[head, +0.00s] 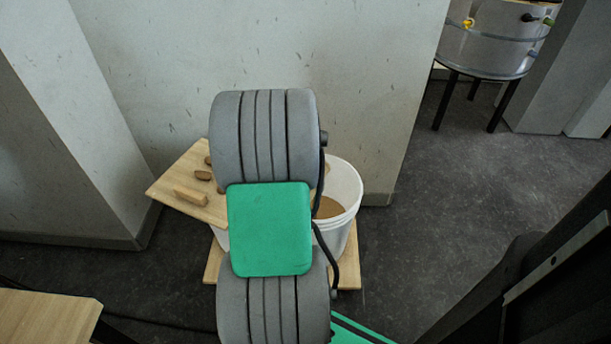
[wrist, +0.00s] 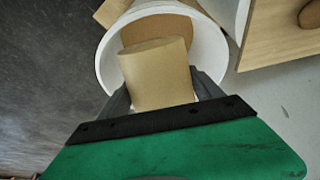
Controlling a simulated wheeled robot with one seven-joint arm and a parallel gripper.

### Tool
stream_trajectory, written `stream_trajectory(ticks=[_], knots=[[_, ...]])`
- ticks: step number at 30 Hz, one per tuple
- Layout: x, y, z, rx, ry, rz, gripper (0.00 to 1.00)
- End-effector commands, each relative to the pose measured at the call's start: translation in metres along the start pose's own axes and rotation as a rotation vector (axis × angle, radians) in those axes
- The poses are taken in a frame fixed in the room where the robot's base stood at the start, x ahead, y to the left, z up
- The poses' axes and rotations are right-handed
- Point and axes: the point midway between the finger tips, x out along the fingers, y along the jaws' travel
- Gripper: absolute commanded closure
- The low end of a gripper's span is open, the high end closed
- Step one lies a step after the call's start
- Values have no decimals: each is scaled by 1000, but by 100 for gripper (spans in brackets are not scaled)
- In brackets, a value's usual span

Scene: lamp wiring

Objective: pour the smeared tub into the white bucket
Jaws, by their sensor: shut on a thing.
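The white bucket (head: 350,185) stands behind my arm in the head view, partly hidden by it, with brown material inside. In the wrist view the bucket (wrist: 210,55) has its mouth towards the camera, and tan material shows inside. My gripper (wrist: 160,88) is shut on a plain tan tub (wrist: 155,78), one dark finger on each side. The tub overlaps the bucket's mouth in the wrist view. I cannot tell how far it is tilted or whether anything is flowing out. No smear shows on its visible side. My arm hides the gripper and tub in the head view.
A wooden board (head: 182,190) with several small wooden pieces sits left of the bucket. A wooden base (head: 348,277) lies under the bucket. A wall stands close behind. A wooden tabletop (head: 40,318) is at lower left. Open floor (head: 430,225) lies to the right.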

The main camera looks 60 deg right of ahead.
Motion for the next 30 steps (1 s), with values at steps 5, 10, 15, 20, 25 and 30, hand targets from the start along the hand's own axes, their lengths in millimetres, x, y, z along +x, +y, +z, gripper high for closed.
stream_trajectory(ticks=[5,10,15,20,25,30], knots=[[0,0,-3,1,-67,0,86],[3,0,-3,0,-135,0,86],[9,0,-5,1,-217,0,86],[11,0,-7,0,-293,0,86],[11,0,-11,0,-366,-1,86],[8,1,-15,1,-431,1,86]])
